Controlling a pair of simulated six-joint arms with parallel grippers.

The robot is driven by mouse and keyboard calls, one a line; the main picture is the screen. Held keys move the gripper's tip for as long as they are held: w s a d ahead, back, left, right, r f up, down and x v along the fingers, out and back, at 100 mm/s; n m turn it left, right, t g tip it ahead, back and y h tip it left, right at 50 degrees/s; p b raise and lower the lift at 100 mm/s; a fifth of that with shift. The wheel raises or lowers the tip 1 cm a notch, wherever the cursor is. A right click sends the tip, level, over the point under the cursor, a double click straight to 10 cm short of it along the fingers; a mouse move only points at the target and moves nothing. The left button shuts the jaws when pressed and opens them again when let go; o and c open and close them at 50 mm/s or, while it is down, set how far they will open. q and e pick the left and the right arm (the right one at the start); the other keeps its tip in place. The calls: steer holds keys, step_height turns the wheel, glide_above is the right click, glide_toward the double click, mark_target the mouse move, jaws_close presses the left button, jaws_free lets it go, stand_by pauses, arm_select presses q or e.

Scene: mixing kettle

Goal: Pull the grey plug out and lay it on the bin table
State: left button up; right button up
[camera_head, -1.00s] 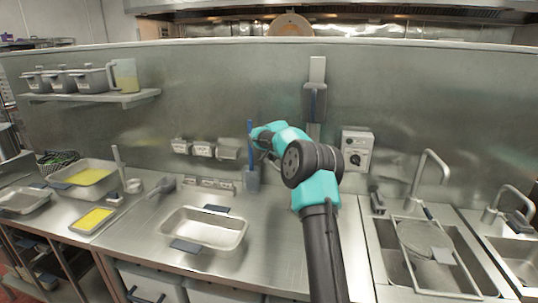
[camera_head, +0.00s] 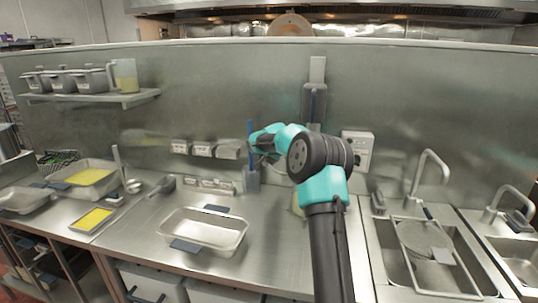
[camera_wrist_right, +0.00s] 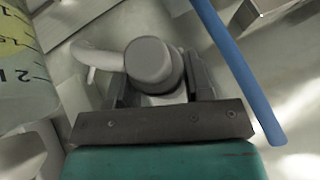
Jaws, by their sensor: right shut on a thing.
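My right arm reaches in from the bottom centre of the head view. Its gripper (camera_head: 262,150) is by the back wall near the blue handle, partly hidden behind my own wrist. In the right wrist view, the gripper (camera_wrist_right: 160,85) is shut on the grey plug (camera_wrist_right: 148,62), a rounded grey body between the two dark fingers. A pale cord (camera_wrist_right: 95,57) curves off the plug to the left. In the head view the plug is too hidden to make out. The steel counter (camera_head: 265,265), with grey bins below it, has bare room. My left gripper is not in view.
A blue handle (camera_wrist_right: 235,70) stands close right of the gripper. A marked jug (camera_wrist_right: 22,75) is close on the left. A steel pan (camera_head: 190,248) sits on the counter. A wall box (camera_head: 362,142) is behind my arm. Sinks (camera_head: 425,262) are at right.

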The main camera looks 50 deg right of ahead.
steer(key=shift+s+a, duration=0.4)
steer(key=shift+a, duration=0.25)
steer(key=shift+s+a, duration=0.35)
steer(key=shift+a, duration=0.25)
steer(key=shift+d, duration=0.1)
steer(key=shift+w+d, duration=0.6)
steer(key=shift+d, duration=0.3)
steer(key=shift+w+d, duration=0.55)
steer(key=shift+d, duration=0.35)
steer(key=shift+s+a, duration=0.1)
steer(key=shift+a, duration=0.05)
steer(key=shift+s+a, duration=0.55)
steer(key=shift+a, duration=0.35)
steer(key=shift+s+a, duration=0.5)
steer(key=shift+a, duration=0.35)
steer(key=shift+w+d, duration=0.5)
steer(key=shift+d, duration=0.3)
steer(key=shift+w+d, duration=0.45)
steer(key=shift+d, duration=0.35)
steer(key=shift+w+d, duration=0.5)
steer(key=shift+d, duration=0.3)
steer(key=shift+w+d+r, duration=0.1)
steer(key=shift+d, duration=0.1)
